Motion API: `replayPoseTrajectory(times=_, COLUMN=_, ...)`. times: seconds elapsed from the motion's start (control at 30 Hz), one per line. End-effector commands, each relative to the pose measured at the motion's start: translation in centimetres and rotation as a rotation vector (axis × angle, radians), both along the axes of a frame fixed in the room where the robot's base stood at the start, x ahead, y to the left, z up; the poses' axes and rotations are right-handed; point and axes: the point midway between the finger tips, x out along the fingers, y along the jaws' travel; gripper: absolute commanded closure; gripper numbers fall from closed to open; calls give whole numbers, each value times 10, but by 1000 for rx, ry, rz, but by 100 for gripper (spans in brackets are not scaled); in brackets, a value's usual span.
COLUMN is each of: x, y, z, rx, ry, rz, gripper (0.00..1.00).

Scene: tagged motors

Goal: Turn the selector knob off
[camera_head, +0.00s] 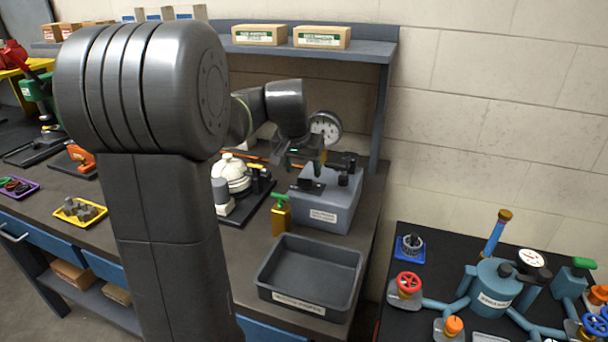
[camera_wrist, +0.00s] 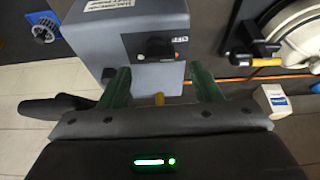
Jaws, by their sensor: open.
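The grey control box (camera_head: 325,205) stands on the bench, with a white label on its front and black fittings on top. The wrist view shows the grey box (camera_wrist: 140,75) with a black selector knob (camera_wrist: 158,48) on its face and a small white marking beside it, too small to read surely. My gripper (camera_wrist: 160,70) is open, its two green fingers apart and empty. The knob appears just past the gap between the fingertips, and I see no contact. In the head view my gripper (camera_head: 318,163) is above the box, and its fingers are partly hidden.
An empty dark tray (camera_head: 312,272) lies in front of the box. A yellow padlock-like piece with a green top (camera_head: 281,215) stands at its left. A white round housing (camera_head: 232,172) is further left. A pressure gauge (camera_head: 325,127) is behind. A second table with valves (camera_head: 497,285) is at right.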

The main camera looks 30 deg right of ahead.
Motion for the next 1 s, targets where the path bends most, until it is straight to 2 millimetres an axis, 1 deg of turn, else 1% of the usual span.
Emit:
replayPoseTrajectory(times=0.03, x=-2, y=4, z=13, rx=-3, ry=-5, rz=1, gripper=42)
replayPoseTrajectory(times=0.2, x=-12, y=16, z=49, rx=-3, ry=-4, rz=2, gripper=42)
replayPoseTrajectory(times=0.4, x=-20, y=25, z=80, rx=-2, ry=-4, rz=2, gripper=42)
replayPoseTrajectory(times=0.5, x=-22, y=28, z=88, rx=-1, ry=-2, rz=1, gripper=42)
replayPoseTrajectory(times=0.63, x=-24, y=30, z=92, rx=0, ry=-1, rz=1, gripper=42)
replayPoseTrajectory(times=0.9, x=-24, y=30, z=92, rx=0, ry=0, rz=1, gripper=42)
replayPoseTrajectory(times=1.0, x=-23, y=29, z=89, rx=0, ry=0, rz=1, gripper=42)
